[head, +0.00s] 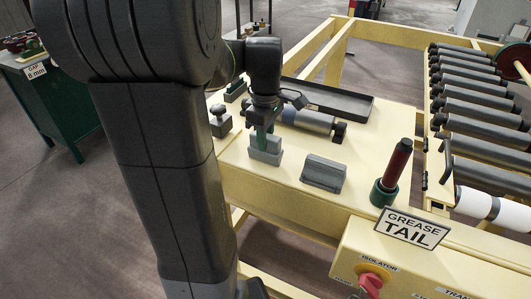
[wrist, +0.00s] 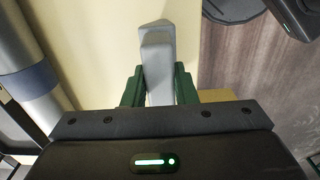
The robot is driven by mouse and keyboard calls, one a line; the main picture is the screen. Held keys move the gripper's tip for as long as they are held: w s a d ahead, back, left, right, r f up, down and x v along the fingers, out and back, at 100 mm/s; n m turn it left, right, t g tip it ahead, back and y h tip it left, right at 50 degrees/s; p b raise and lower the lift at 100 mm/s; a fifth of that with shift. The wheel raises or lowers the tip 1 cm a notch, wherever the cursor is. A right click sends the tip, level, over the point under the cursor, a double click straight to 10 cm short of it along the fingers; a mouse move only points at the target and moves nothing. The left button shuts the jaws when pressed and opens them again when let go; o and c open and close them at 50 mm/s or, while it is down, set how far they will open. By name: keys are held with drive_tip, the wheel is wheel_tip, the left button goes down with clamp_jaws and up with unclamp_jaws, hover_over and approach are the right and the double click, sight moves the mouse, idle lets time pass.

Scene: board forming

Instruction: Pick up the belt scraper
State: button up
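A grey stepped block, which I take to be the belt scraper (head: 265,153), stands on the cream table top, its wider base below a narrower upper part. My gripper (head: 263,132) is over it, pointing down, with green fingers at its upper part. In the wrist view the grey block (wrist: 157,68) sits between the two green fingers of my gripper (wrist: 158,88), which lie against both sides with no clear gap. The block's base seems to rest on the table; I cannot see any clearance under it. The finger tips are partly hidden.
A grey roller (head: 308,121) and a dark tray (head: 330,99) lie behind. A grey ridged block (head: 323,173) sits to the right, then a red-handled tool in a green cup (head: 384,193). A grey knobbed piece (head: 220,122) is left, near the table edge. Conveyor rollers (head: 480,125) stand at right.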

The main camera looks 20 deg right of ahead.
drive_tip(key=shift+r, duration=0.15)
clamp_jaws()
wheel_tip(320, 180, up, 10)
drive_tip(key=shift+f+p, duration=0.15)
drive_tip(key=shift+p, duration=0.25)
drive_tip(key=shift+o, duration=0.8)
unclamp_jaws()
drive_tip(key=shift+c, duration=0.2)
